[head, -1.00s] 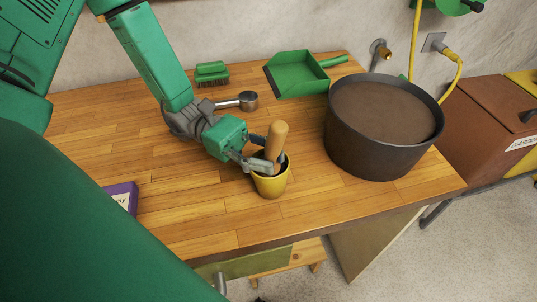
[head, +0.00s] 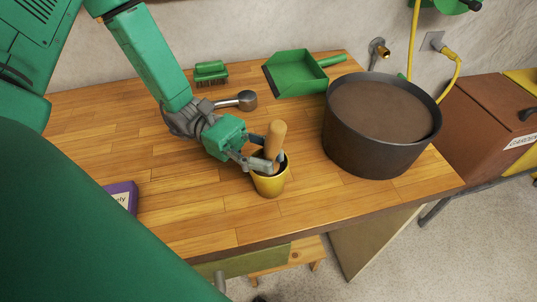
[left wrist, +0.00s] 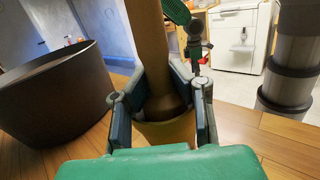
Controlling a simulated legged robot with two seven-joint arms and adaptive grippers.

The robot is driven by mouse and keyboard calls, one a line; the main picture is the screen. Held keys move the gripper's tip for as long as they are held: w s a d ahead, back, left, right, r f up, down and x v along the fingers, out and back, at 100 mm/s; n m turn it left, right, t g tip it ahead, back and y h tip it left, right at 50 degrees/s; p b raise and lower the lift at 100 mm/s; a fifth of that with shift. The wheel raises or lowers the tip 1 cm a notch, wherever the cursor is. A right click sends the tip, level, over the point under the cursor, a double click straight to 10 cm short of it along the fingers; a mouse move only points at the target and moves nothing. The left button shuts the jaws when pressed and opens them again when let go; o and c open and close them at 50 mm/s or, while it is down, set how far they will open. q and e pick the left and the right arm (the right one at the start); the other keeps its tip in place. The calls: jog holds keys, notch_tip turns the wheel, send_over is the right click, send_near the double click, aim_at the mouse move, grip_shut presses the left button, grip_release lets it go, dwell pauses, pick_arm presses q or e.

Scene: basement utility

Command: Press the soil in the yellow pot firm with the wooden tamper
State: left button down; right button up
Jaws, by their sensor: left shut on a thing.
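The yellow pot (head: 270,184) stands upright on the wooden bench near its front edge. The wooden tamper (head: 275,140) stands nearly upright with its lower end inside the pot's mouth. My left gripper (head: 268,162) is shut on the tamper just above the pot's rim. In the left wrist view the tamper (left wrist: 150,50) rises between the two fingers, and its wider foot is down in the pot (left wrist: 168,130). The soil in the pot is hidden by the tamper, fingers and rim. My right gripper is not in view.
A large dark tub of soil (head: 335,140) stands right of the pot. A green dustpan (head: 297,75), a green brush (head: 211,72) and a metal scoop (head: 246,100) lie at the back. A purple box (head: 124,195) is at left. The bench front is clear.

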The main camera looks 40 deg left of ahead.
pick_arm(q)
jog(key=shift+w+a+r+p, duration=0.1)
jog(key=shift+a+r+p, duration=0.1)
jog(key=shift+r+p, duration=1.25)
notch_tip(320, 180, up, 4)
jog(key=p, duration=0.3)
jog(key=shift+d+p, duration=0.15)
jog(key=shift+p, duration=0.25)
jog(key=shift+f, duration=0.1)
